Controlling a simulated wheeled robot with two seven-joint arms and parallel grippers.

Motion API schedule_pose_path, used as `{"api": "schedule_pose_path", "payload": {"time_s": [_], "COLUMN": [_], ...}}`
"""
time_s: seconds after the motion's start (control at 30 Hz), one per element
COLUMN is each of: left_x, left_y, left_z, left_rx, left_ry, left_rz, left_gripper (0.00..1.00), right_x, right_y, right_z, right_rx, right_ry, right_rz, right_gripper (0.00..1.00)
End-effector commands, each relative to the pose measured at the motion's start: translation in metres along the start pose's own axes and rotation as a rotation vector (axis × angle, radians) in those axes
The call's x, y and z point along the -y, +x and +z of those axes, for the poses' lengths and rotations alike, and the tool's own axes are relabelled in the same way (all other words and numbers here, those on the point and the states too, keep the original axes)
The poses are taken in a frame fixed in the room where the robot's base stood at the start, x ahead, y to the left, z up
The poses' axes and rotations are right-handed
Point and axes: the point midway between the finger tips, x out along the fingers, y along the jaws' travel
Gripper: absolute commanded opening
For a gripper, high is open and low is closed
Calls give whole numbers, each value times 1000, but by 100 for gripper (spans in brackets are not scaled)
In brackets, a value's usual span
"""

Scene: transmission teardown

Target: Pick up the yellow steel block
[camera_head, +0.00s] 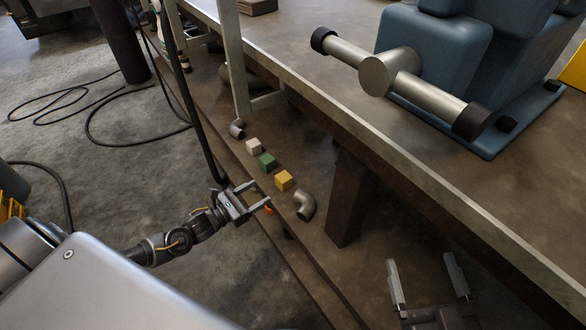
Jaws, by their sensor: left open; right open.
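The yellow steel block (284,180) sits on the low shelf under the workbench, in the middle of the head view. It is a small cube with a bright top. My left gripper (263,195) is open and empty, just left of and slightly below the yellow block in the picture. Its fingers point toward the block, and I cannot tell whether they touch it. My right gripper (424,272) is open and empty at the lower right, well away from the block.
A green block (267,162) and a pale block (253,146) stand in a row behind the yellow one. A metal pipe elbow (304,205) lies close in front of it. A bench leg (346,200) stands to the right. The workbench edge (400,165) overhangs the shelf.

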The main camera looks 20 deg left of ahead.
Motion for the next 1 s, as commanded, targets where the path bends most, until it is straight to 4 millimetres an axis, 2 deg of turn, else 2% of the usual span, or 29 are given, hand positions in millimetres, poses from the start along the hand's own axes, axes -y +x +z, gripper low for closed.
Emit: {"api": "schedule_pose_path", "payload": {"time_s": [0.23, 0.53, 0.87, 1.0], "left_x": [-1, -1, 0, 1], "left_y": [2, 45, 60, 81], "left_z": [0, -1, -1, -5], "left_rx": [5, 7, 5, 7], "left_ry": [20, 17, 17, 16], "left_rz": [-5, -4, -5, -5], "left_gripper": [66, 66, 66, 66], "right_x": [1, 10, 11, 6], "right_y": [0, -1, -1, -2], "right_z": [-2, -22, -29, -36], "right_rx": [-16, -153, -203, -282], "right_ry": [0, 3, 5, 4], "right_rz": [-4, -31, -33, -18], "right_gripper": [89, 89, 89, 89]}}
